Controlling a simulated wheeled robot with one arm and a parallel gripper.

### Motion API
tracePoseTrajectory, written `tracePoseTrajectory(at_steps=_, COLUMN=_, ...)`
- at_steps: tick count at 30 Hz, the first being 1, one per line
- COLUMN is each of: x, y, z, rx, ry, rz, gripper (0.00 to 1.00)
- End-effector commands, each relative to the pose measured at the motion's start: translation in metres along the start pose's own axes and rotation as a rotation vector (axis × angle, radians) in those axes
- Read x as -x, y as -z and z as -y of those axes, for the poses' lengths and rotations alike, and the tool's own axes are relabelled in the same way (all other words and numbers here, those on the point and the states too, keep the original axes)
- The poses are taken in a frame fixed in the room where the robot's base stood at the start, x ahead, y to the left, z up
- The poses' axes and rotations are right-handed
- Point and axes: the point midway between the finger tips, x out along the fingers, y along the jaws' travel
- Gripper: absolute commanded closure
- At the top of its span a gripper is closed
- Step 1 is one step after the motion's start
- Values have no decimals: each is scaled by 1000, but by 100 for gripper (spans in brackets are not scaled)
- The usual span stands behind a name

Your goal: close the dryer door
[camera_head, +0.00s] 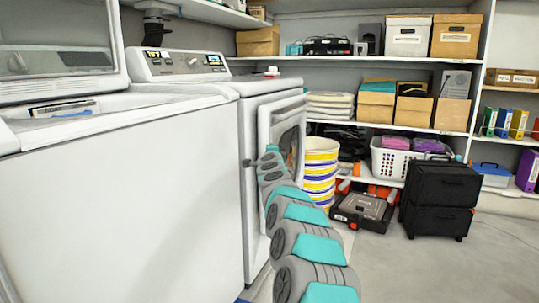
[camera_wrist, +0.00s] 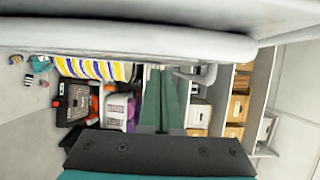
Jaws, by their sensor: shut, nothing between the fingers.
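The white dryer (camera_head: 250,120) stands just beyond the white washer in the head view. Its door (camera_head: 264,125) shows as a grey-rimmed panel on the front and appears to stand open; my arm hides its lower part, and how wide it stands is hard to tell. My gripper (camera_head: 246,163) is in front of the dryer front, pointing left, beside the door's near edge. I cannot tell whether it touches. In the wrist view my gripper (camera_wrist: 160,72) has its green fingers together and empty. A pale rounded edge (camera_wrist: 130,38) spans the top, close to the fingertips.
The washer (camera_head: 120,190) fills the left. A striped bin (camera_head: 320,172), a toolbox (camera_head: 362,209), a white basket (camera_head: 392,160) and a black drawer case (camera_head: 437,198) stand beyond the dryer. Shelves with boxes (camera_head: 407,36) line the back. Floor (camera_head: 440,265) is clear at right.

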Motion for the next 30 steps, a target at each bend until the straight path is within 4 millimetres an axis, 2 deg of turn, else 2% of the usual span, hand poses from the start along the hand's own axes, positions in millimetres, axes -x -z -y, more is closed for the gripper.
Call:
tracePoseTrajectory(at_steps=3, x=13, y=-9, z=-4, rx=-4, ry=-3, rz=-2, gripper=100)
tracePoseTrajectory(at_steps=12, x=45, y=-33, z=-1, rx=-3, ry=0, rz=-10, gripper=100)
tracePoseTrajectory(at_steps=20, x=59, y=-46, z=2, rx=1, ry=-2, rz=-3, gripper=100)
tracePoseTrajectory(at_steps=23, x=67, y=-54, z=13, rx=28, ry=-11, rz=47, gripper=100)
tracePoseTrajectory(at_steps=26, x=86, y=-71, z=31, rx=90, ry=-31, rz=155, gripper=100)
tracePoseTrajectory(at_steps=30, x=135, y=-100, z=50, rx=232, ry=-77, rz=361, gripper=100)
